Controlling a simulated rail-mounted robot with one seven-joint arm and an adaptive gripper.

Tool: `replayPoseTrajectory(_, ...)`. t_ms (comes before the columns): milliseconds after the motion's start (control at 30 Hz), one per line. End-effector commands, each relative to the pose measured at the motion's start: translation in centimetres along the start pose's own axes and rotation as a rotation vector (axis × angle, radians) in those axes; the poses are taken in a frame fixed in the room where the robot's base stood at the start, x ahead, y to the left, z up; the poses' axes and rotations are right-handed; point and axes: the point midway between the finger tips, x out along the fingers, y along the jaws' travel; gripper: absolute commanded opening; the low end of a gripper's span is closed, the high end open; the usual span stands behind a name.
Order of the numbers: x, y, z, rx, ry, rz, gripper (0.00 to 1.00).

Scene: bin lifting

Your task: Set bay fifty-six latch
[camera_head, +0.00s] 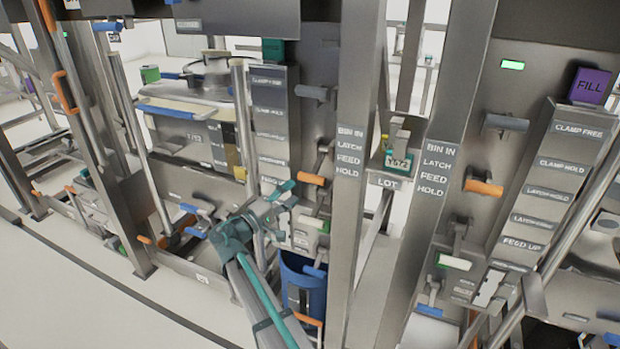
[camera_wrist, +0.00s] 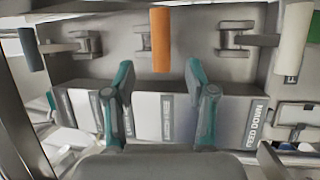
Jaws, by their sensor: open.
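An orange handle (camera_head: 312,179) sticks out of the left bay's steel panel, below a dark grey handle (camera_head: 311,92). My gripper (camera_head: 297,205) is in front of this panel, just below and left of the orange handle. In the wrist view the orange handle (camera_wrist: 160,40) points between the two teal fingers of my gripper (camera_wrist: 159,72). The fingers are apart, and I see no grip on the handle; whether they touch it is unclear. A dark grey handle (camera_wrist: 32,48) is at left and a white handle (camera_wrist: 293,38) at right. No bay number is legible.
A post labelled BIN IN, LATCH, FEED, HOLD (camera_head: 349,195) stands right of the gripper. The right bay has its own orange handle (camera_head: 483,187) and grey handle (camera_head: 505,122). A blue bin (camera_head: 315,285) is below the gripper. A FEED DOWN plate (camera_wrist: 255,124) lies right of the fingers.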

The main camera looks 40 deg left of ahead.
Motion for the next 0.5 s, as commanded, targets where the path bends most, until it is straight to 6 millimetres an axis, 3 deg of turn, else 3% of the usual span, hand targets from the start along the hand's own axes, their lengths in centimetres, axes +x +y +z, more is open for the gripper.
replayPoseTrajectory(300,5.6,0.2,-0.1,-0.001,-0.002,-0.001,0.56)
replayPoseTrajectory(500,8.0,0.1,0.0,0.0,-0.001,-0.001,0.56)
